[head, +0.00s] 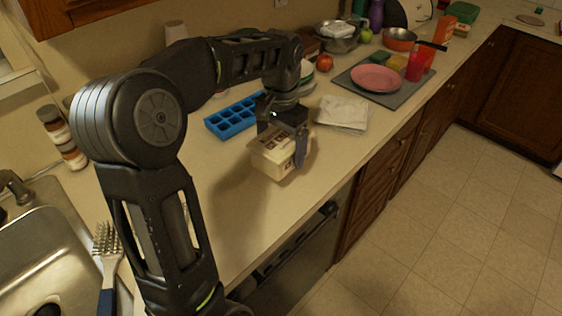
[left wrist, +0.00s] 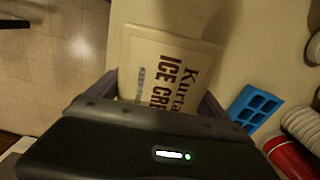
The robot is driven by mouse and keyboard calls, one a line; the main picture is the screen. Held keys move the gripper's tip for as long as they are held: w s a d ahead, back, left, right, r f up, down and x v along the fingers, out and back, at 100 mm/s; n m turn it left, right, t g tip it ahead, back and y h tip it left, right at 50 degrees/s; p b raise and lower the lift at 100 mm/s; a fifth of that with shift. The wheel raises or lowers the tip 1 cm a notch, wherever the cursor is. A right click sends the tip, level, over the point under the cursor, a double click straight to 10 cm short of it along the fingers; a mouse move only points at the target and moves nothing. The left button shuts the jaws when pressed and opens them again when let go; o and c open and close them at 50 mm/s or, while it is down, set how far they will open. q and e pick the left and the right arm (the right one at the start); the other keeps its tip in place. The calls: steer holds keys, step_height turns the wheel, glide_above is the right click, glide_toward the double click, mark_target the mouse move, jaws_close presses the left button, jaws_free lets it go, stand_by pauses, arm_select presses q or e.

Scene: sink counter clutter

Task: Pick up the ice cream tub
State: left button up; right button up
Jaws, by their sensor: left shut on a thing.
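The ice cream tub (head: 270,160) is a cream-coloured box with dark lettering, over the counter near its front edge. My left gripper (head: 287,143) reaches down over it from above and is shut on it, a finger showing at its right side. In the left wrist view the tub's lid (left wrist: 165,65) with the words "ICE CRE" lies between the two fingers. I cannot tell whether the tub touches the counter. My right gripper is not in view.
A blue ice tray (head: 233,121) lies behind the tub. White cloths (head: 343,112) lie to its right, then a grey mat with a pink plate (head: 375,78). Bare counter lies left of the tub.

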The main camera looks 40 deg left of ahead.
mark_target(281, 138)
arm_select(q)
steer(key=shift+r, duration=1.6)
